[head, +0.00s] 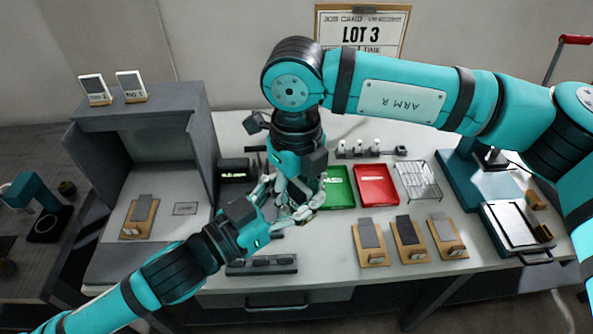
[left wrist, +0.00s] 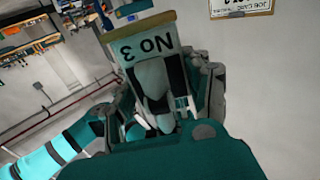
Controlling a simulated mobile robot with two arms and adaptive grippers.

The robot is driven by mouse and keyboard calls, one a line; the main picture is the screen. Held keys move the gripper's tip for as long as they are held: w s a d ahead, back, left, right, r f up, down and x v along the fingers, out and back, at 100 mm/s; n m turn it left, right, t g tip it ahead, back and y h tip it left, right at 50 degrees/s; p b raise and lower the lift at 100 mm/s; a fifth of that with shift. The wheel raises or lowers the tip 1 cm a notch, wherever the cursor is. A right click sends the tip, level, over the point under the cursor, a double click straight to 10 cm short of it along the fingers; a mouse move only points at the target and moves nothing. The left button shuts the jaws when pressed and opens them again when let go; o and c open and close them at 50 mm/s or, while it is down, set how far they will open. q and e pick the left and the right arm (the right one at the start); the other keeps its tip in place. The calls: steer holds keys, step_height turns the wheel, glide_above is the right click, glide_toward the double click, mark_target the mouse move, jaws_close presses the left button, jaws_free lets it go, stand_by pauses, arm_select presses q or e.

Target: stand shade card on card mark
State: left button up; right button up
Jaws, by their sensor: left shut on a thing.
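The shade card (left wrist: 143,48) marked "No 3" shows upside down in the left wrist view, its brown edge uppermost. My left gripper (left wrist: 160,92) is shut on it, with the fingers across its face. In the head view my left gripper (head: 277,190) is over the middle of the bench, and the card cannot be made out there. My right gripper (head: 300,208) hangs down close beside it, overlapping it in the picture; its jaws are unclear. The card mark (head: 185,208), a small lettered rectangle, lies bare on the floor of the grey booth (head: 200,150).
Two similar cards (head: 95,89) (head: 131,86) stand on the booth roof. A wooden holder with a grey plate (head: 139,217) lies left of the mark. Several such holders (head: 409,240), a green tray (head: 340,188), a red tray (head: 376,185) and a wire rack (head: 418,181) occupy the bench's right half.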

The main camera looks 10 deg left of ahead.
steer(key=shift+f, duration=0.9)
steer(key=shift+c, duration=0.2)
steer(key=shift+s, duration=0.1)
jaws_close()
arm_select(q)
steer(key=o, duration=1.1)
steer(key=shift+o, duration=0.2)
